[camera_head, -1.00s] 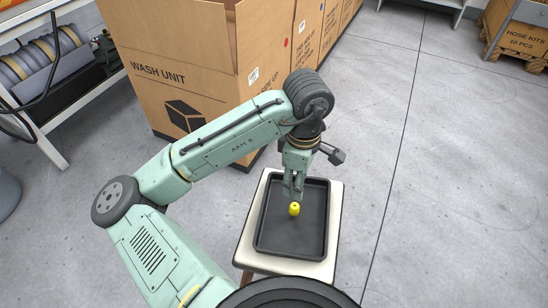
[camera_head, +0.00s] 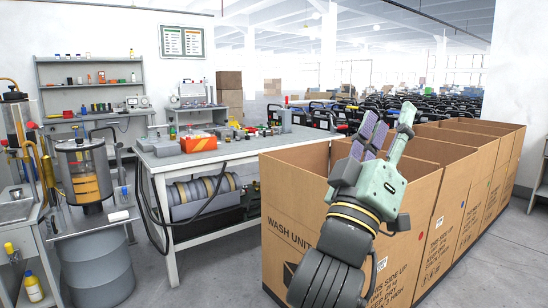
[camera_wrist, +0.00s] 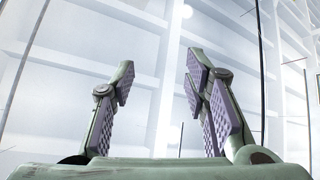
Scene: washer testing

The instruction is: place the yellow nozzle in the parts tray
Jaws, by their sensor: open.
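My gripper (camera_head: 389,114) is raised and points upward in the head view, in front of the open cardboard boxes. Its fingers with purple ribbed pads are apart, with nothing between them. In the wrist view my gripper (camera_wrist: 160,68) is also open and empty against the white ceiling beams. The yellow nozzle and the black parts tray are outside both current views.
Large open cardboard boxes (camera_head: 296,215) stand in a row behind and right of my arm. A workbench (camera_head: 205,160) with tools and hoses stands to the left. A steel drum (camera_head: 95,268) is at lower left. Bare floor shows at lower right.

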